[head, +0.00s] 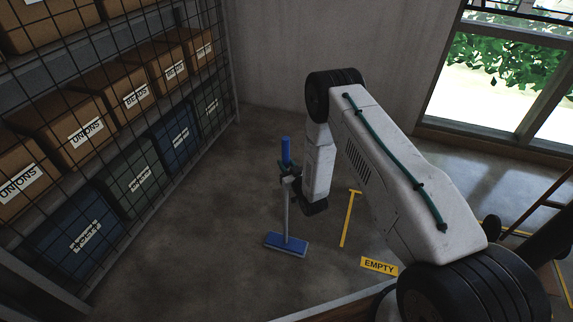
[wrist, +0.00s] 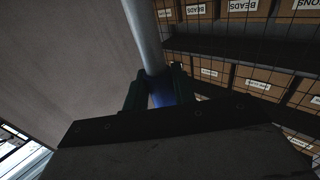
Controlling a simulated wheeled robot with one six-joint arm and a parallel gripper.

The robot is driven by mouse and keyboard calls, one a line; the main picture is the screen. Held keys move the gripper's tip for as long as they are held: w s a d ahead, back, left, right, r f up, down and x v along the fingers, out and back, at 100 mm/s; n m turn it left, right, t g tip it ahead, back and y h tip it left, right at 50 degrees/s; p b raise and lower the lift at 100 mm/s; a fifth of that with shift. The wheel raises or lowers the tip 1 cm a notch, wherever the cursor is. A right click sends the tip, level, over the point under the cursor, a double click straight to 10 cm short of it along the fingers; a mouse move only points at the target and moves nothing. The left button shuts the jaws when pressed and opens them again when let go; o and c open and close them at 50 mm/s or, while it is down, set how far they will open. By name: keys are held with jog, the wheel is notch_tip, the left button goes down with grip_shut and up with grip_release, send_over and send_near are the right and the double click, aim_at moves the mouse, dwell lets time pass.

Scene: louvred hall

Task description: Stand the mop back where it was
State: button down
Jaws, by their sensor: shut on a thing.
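The mop (head: 287,243) has a blue grip on top, a grey pole and a flat blue head at the bottom. It is close to upright in the middle of the head view.
Mesh-fronted shelves with boxes (head: 137,97) stand along the left. Yellow floor lines (head: 348,220) and a yellow EMPTY label (head: 379,266) lie right of the mop. A grey wall (head: 270,60) is behind, with a window (head: 500,75) at right. Floor around the mop is clear.

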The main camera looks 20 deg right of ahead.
jog(key=shift+f, duration=0.5)
jog(key=c, duration=1.1)
grip_release()
jog(key=shift+c, duration=0.2)
jog(key=shift+o, duration=0.4)
jog(key=shift+f, duration=0.1)
jog(key=shift+s, duration=0.15)
